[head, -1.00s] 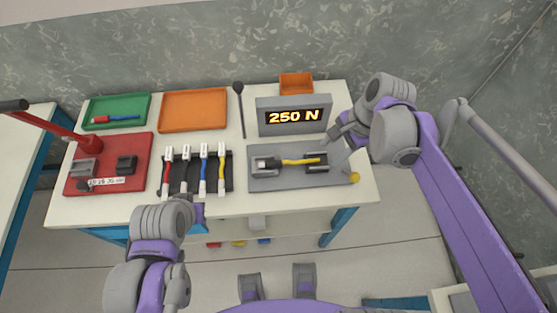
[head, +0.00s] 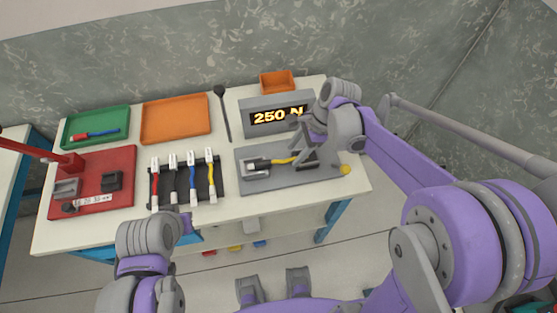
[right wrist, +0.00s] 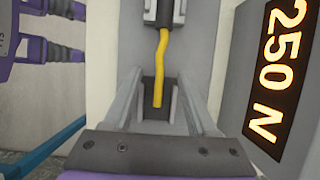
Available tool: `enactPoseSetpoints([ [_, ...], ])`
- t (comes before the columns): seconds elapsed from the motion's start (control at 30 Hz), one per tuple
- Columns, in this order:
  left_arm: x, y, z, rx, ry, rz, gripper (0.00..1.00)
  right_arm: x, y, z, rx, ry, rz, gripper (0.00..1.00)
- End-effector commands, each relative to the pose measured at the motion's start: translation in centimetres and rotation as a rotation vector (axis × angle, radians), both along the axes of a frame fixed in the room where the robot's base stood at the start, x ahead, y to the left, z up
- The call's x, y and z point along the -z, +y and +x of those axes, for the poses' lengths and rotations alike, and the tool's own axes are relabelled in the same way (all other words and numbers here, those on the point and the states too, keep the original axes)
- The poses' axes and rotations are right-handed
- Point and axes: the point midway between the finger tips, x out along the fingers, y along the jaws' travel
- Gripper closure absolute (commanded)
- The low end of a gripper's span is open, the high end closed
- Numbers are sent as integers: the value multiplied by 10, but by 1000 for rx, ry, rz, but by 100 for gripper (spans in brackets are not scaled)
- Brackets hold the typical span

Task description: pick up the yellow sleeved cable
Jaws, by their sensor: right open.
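A cable with a yellow sleeve (head: 283,161) lies along the grey test fixture (head: 330,176), its dark left end in a clamp (head: 257,169). In the right wrist view the yellow sleeve (right wrist: 160,65) runs down from the clamp into a dark holder (right wrist: 148,112). My right gripper (head: 298,142) is over the fixture's right end, open; its fingers (right wrist: 160,92) stand either side of the sleeve's free end with gaps. Another yellow cable (head: 211,172) stands in the rack (head: 166,184). My left gripper (head: 190,226) is near the table's front edge; its jaws are unclear.
A display reading 250 N (head: 260,130) stands close behind the fixture. Red, black and blue cables share the rack. A green tray (head: 97,116), an orange tray (head: 172,108), a red press (head: 120,160) and a small orange bin (head: 277,73) are around.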

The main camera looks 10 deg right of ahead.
Motion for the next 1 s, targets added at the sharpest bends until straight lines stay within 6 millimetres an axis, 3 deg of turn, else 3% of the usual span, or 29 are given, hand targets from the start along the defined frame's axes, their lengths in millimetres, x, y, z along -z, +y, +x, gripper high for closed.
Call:
enactPoseSetpoints([
  [0.13, 1, 0, 0, 0, 1, 0, 100, 16, 6, 0, 0, 1, 0, 43],
  [0.4, 1, 0, 0, 0, 1, 0, 100, 18, 8, 0, 0, 0, 0, 43],
  [0.73, 1, 0, 0, 0, 1, 0, 100, 18, 7, 0, 0, 0, 0, 100],
  [1.0, 1, 0, 0, 0, 1, 0, 100, 18, 7, 0, 0, 0, 0, 100],
])
